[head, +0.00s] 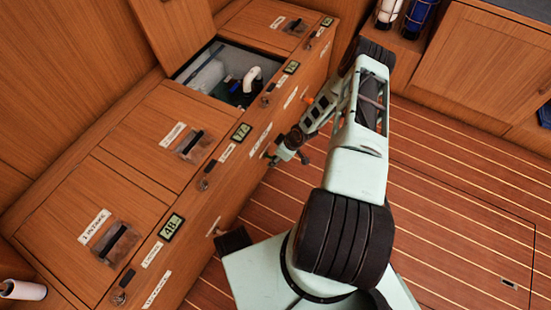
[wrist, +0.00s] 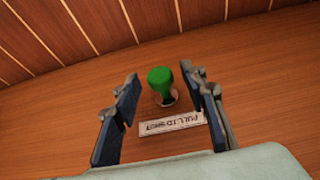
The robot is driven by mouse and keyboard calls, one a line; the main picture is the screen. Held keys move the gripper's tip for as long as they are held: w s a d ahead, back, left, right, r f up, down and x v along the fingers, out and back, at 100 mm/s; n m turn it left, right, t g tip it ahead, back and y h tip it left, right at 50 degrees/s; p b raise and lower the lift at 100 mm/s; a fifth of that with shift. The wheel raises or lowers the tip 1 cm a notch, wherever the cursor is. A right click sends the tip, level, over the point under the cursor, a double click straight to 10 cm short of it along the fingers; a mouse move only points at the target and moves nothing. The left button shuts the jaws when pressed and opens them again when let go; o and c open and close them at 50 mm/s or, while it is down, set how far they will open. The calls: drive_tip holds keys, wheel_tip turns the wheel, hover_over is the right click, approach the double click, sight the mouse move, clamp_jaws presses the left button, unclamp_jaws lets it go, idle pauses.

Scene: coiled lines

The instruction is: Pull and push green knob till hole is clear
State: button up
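The green knob (wrist: 160,82) stands out from a wooden panel in the wrist view, with a white label (wrist: 171,123) beside it. My gripper (wrist: 161,76) is open, with one dark finger on each side of the knob. The right finger is close to the knob and the left one is farther off; I see no clear grip on it. In the head view my gripper (head: 286,157) is at the front face of the wooden lockers, and the knob cannot be made out there. I cannot identify the hole for certain in either view.
An open locker compartment (head: 188,76) holds a white bent pipe (head: 252,80). Closed lids with clear-covered handles (head: 193,146) and small displays (head: 171,228) line the bench. A wooden cabinet (head: 489,65) stands at the right. The striped floor (head: 450,190) is clear.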

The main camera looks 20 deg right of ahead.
clamp_jaws()
idle(0.3)
